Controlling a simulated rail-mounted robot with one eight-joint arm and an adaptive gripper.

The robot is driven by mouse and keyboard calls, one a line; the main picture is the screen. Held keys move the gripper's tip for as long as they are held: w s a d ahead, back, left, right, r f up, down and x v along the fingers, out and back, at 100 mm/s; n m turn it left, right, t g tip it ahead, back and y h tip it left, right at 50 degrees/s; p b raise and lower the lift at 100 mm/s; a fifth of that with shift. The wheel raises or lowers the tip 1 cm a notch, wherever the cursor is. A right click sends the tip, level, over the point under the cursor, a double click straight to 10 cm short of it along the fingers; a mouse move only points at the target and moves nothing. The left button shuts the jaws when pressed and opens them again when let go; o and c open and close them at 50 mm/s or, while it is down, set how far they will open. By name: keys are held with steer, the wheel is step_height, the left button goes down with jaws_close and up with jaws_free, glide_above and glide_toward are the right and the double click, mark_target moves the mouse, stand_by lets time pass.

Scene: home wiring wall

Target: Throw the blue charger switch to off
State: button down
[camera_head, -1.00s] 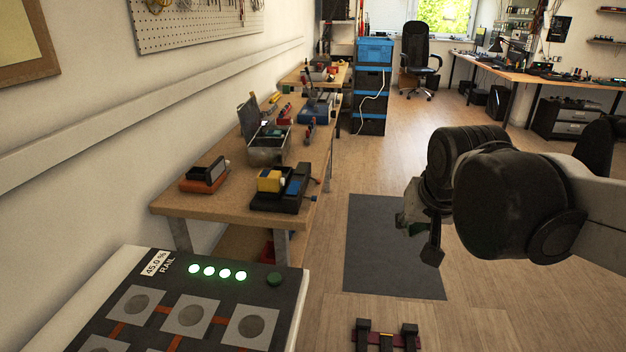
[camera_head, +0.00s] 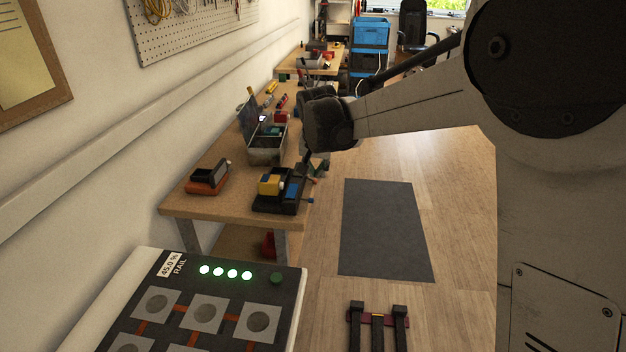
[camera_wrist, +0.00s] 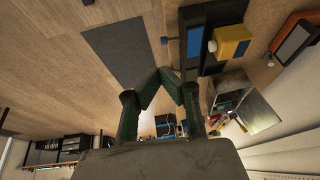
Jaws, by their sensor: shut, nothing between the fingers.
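The charger (camera_head: 282,203) is a black unit with a blue panel and a yellow block on top, at the bench's near right corner. In the wrist view the charger (camera_wrist: 212,58) is at top right, with its blue panel (camera_wrist: 194,42) and yellow block (camera_wrist: 232,41). A small lever-like tip (camera_wrist: 164,40) sticks out from its side; I take it for the switch, but cannot tell its position. My gripper (camera_wrist: 163,74) is shut and empty, its green fingertips together just off the charger's edge. In the head view the gripper is dark and partly hidden by my arm, above the charger's right side.
An orange-and-black unit (camera_head: 208,178) stands left of the charger on the bench (camera_head: 190,213). An open metal box (camera_head: 266,152) with tools is behind. A panel with lit green lamps (camera_head: 230,290) is in front.

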mark_target(311, 199)
steer(key=x, duration=1)
steer(key=a+b+x, duration=0.1)
steer(key=x, duration=0.3)
steer(key=shift+w+f, duration=0.25)
steer(key=shift+w, duration=0.1)
